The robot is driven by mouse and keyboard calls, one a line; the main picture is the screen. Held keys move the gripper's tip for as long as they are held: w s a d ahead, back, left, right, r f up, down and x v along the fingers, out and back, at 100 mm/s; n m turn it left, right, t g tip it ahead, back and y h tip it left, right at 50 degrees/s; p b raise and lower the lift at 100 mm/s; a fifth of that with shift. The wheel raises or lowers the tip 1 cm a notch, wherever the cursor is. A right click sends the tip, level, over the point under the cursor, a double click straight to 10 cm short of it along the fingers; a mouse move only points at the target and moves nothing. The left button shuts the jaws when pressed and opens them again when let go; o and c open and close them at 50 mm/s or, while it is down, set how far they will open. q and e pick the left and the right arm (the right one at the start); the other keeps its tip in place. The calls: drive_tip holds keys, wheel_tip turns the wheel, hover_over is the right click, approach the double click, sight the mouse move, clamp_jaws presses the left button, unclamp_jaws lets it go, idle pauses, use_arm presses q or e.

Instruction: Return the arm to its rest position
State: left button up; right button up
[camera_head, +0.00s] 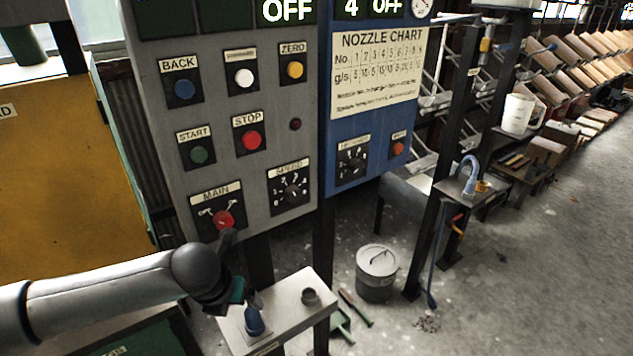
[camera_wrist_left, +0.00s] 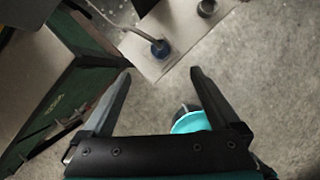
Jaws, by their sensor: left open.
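My left arm (camera_head: 110,292) comes in from the left in the head view and ends in a dark wrist in front of the lower control panel. My right arm and gripper are not in view.
A small stand (camera_head: 285,323) with a blue-based tool (camera_head: 254,321) and a dark cup (camera_head: 310,296) is below my wrist. The grey control panel (camera_head: 215,100) is close behind. A lidded bin (camera_head: 377,272) stands on the floor. Open floor lies right.

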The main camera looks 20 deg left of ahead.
use_arm(q)
drive_tip(key=s+d+f+n+h, duration=0.2)
drive_tip(key=s+d+n, duration=1.1)
drive_tip(key=n, duration=1)
drive_tip(key=s+a+n+g, duration=0.1)
drive_tip(key=s+a+n, duration=0.3)
drive_tip(key=n, duration=0.5)
drive_tip(key=s+d+f+g+y+b, duration=0.1)
drive_tip(key=s+f, duration=0.1)
drive_tip(key=f, duration=1)
drive_tip(key=s+f, duration=0.2)
drive_tip(key=f, duration=1.1)
drive_tip(key=s+a+f+g, duration=0.1)
drive_tip(key=s+a+f, duration=0.1)
drive_tip(key=s+f, duration=1)
drive_tip(key=shift+s+a+f+g+b, duration=0.3)
drive_tip(key=shift+s+f+b, duration=0.1)
drive_tip(key=shift+s, duration=0.8)
